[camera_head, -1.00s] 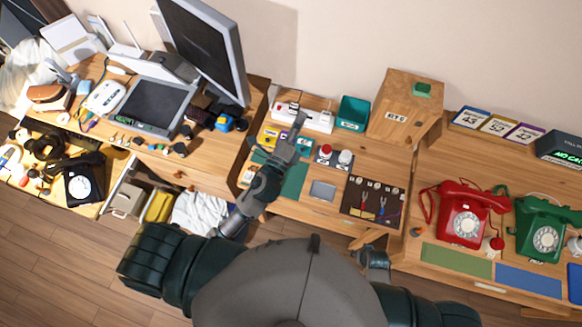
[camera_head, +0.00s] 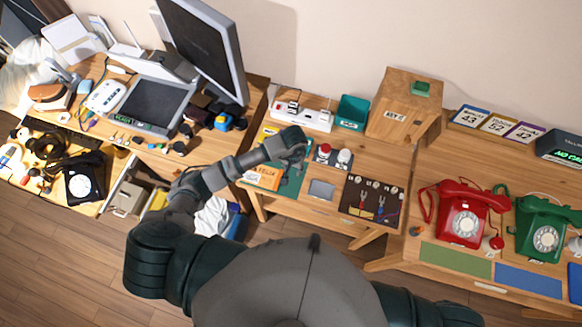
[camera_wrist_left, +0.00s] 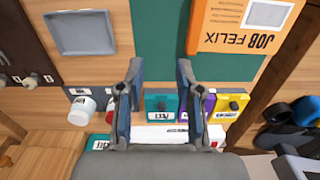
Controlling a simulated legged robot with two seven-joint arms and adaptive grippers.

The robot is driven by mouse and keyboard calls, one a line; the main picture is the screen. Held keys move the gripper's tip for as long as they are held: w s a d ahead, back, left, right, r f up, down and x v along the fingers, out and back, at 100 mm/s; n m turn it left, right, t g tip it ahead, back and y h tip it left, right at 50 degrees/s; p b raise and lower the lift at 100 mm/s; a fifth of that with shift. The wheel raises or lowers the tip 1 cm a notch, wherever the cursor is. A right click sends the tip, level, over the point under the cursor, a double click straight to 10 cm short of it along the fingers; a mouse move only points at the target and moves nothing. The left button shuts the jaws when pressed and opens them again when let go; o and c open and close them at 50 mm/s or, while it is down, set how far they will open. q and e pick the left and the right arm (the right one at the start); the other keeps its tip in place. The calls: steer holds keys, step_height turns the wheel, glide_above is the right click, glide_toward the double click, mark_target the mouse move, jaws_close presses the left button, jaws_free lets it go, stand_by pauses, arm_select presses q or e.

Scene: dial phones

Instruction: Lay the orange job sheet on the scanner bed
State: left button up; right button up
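The orange job sheet (camera_head: 263,177), printed "JOB FELIX", lies flat at the left of the middle table, partly over a dark green mat. It shows in the left wrist view (camera_wrist_left: 228,42) at the upper right, cut by the frame. My left gripper (camera_head: 297,143) is above the mat, behind and right of the sheet. In the left wrist view its fingers (camera_wrist_left: 159,68) are apart with nothing between them. What looks like the scanner bed is a dark flat panel (camera_head: 152,104) with a green-lit label on the left desk. My right gripper is not in view.
A monitor (camera_head: 207,45) stands behind the scanner. A white power strip (camera_head: 303,115), teal bin (camera_head: 352,111), wooden box (camera_head: 399,105) and red and white knobs (camera_head: 344,156) are near my gripper. A red phone (camera_head: 462,212) stands right. Small items crowd the left desk.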

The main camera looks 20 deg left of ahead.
mark_target(294, 181)
arm_select(q)
steer(key=f, duration=0.1)
steer(key=d+f+b, duration=0.1)
steer(key=shift+d+f+b, duration=0.3)
steer(key=shift+f, duration=0.05)
steer(key=f+b, duration=0.1)
steer(key=a+f+b, duration=0.1)
steer(key=f, duration=0.1)
steer(key=a+f+b, duration=0.1)
steer(key=f+b, duration=0.1)
steer(key=shift+a+f, duration=0.1)
steer(key=shift+f, duration=0.05)
steer(key=shift+a+f+b, duration=0.1)
steer(key=shift+f+b, duration=0.4)
steer(key=shift+b, duration=0.05)
steer(key=shift+s+d+r, duration=0.1)
steer(key=shift+d, duration=0.9)
jaws_close()
steer(key=shift+a, duration=0.7)
steer(key=shift+c, duration=1.4)
jaws_free()
steer(key=shift+d, duration=0.1)
steer(key=shift+o, duration=0.6)
steer(key=shift+d, duration=0.4)
steer(key=shift+a+r, duration=0.15)
steer(key=shift+r, duration=0.35)
step_height(294, 181, up, 11)
steer(key=shift+d, duration=0.3)
